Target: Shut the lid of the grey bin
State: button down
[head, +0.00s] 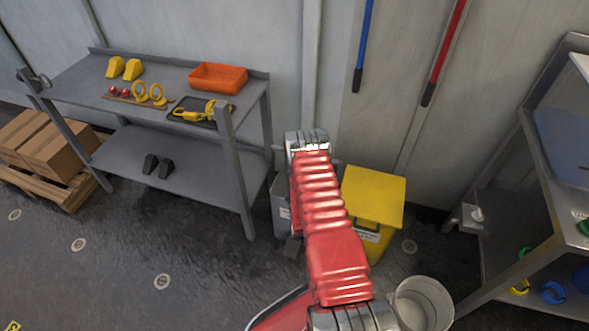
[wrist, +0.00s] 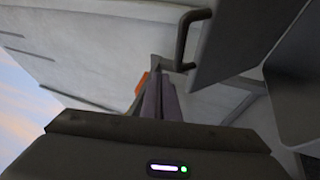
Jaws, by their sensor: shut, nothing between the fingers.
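The grey bin (head: 281,212) stands on the floor between the grey bench and the yellow bin, mostly hidden behind my red arm. Its lid cannot be made out in the head view. The wrist view shows a grey panel with a dark handle (wrist: 190,38), which looks like the bin's lid standing raised, though I cannot be sure. My gripper (wrist: 160,62) is shut and empty, its dark fingers together just below and left of that handle. I cannot tell whether they touch it. In the head view my arm hides the fingers.
The yellow bin (head: 375,193) is shut and stands close to the right of the arm. The bench (head: 150,75) at left holds an orange tray (head: 218,78) and yellow items. A metal rack (head: 500,225) is at right. A pale bucket (head: 421,300) stands near the front.

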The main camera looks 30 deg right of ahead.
jog(key=w+a+r+m+g+y, duration=0.2)
jog(key=w+a+r+m+y, duration=0.1)
jog(key=w+r, duration=1.05)
jog(key=s+a+r+m+g+y, duration=0.2)
jog(key=a+r, duration=0.3)
jog(key=r, duration=0.3)
jog(key=s+a+r+m+g+y, duration=0.1)
jog(key=s+a+r, duration=0.25)
jog(key=r, duration=0.45)
jog(key=s+a+r+m+g+y, duration=0.1)
jog(key=s+a+r+m+g, duration=0.1)
jog(key=s+a+r, duration=0.5)
jog(key=s+a+r+m+g+y, duration=0.1)
jog(key=s+a+r+m+g, duration=0.2)
jog(key=s, duration=0.6)
jog(key=s+a+m+g, duration=0.1)
jog(key=s+a, duration=0.2)
jog(key=s, duration=0.9)
jog(key=s+a+m+g+y, duration=0.1)
jog(key=s+a, duration=0.3)
jog(key=s, duration=0.8)
jog(key=shift+r+g, duration=0.35)
jog(key=shift+g, duration=0.35)
jog(key=shift+a, duration=0.1)
